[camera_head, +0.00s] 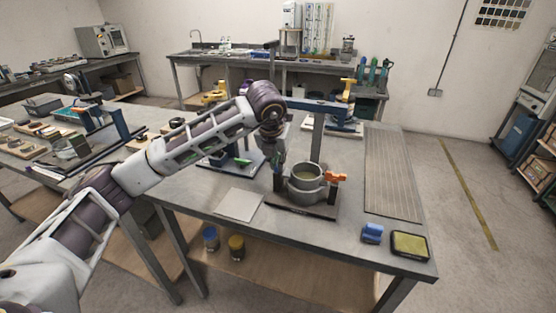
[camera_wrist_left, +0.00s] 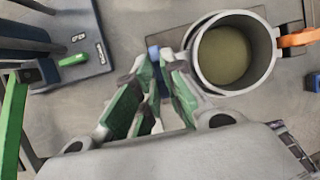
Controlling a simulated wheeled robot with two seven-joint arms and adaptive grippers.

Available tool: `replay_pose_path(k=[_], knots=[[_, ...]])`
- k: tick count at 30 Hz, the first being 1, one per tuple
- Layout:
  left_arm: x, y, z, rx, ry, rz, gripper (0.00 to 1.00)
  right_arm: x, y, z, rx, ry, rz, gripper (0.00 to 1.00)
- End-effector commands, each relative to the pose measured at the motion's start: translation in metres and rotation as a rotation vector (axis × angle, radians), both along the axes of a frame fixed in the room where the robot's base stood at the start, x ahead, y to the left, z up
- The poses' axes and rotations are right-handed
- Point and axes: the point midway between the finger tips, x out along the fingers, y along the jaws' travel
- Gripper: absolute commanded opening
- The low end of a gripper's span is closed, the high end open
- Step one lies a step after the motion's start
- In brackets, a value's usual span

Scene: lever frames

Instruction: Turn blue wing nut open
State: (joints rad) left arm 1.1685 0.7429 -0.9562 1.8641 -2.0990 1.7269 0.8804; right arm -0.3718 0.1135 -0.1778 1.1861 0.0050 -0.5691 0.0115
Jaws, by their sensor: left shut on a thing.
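The blue wing nut (camera_wrist_left: 153,53) shows as a small blue piece between the green-padded fingertips of my left gripper (camera_wrist_left: 159,68), beside the left side of a grey round holder. My left gripper (camera_head: 278,170) points down there and is shut on the wing nut, which its fingers mostly hide. The grey holder (camera_wrist_left: 199,82) surrounds a cup with dull green contents (camera_wrist_left: 225,56). In the head view the holder (camera_head: 308,194) stands on a dark base plate (camera_head: 300,210). An orange handle (camera_head: 335,177) sticks out on its right. My right gripper is not in view.
A flat grey plate (camera_head: 239,205) lies left of the holder. A ribbed mat (camera_head: 392,172), a blue block (camera_head: 372,233) and a yellow-topped pad (camera_head: 409,245) are on the right. A post with a blue arm (camera_head: 318,105) stands behind. The table's front right is mostly clear.

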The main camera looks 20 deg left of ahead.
Motion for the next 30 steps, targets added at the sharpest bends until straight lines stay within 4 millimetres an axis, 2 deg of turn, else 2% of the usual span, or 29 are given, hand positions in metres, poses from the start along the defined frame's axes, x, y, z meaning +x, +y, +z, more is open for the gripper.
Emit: replay_pose_path(k=[4,5,9,22,30], knots=[[0.000,0.000,0.001,-0.001,-0.001,0.003,0.00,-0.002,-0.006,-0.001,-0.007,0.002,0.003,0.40],[0.000,0.000,0.001,-0.002,-0.001,0.004,0.15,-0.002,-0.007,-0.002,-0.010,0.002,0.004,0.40],[0.000,0.000,0.000,-0.002,0.000,0.001,0.32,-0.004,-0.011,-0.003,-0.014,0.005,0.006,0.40],[-0.001,0.000,0.003,-0.001,0.000,0.001,0.32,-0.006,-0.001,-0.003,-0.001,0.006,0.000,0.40],[-0.009,0.000,0.024,-0.001,-0.002,0.001,0.32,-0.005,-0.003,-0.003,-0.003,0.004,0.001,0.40]])
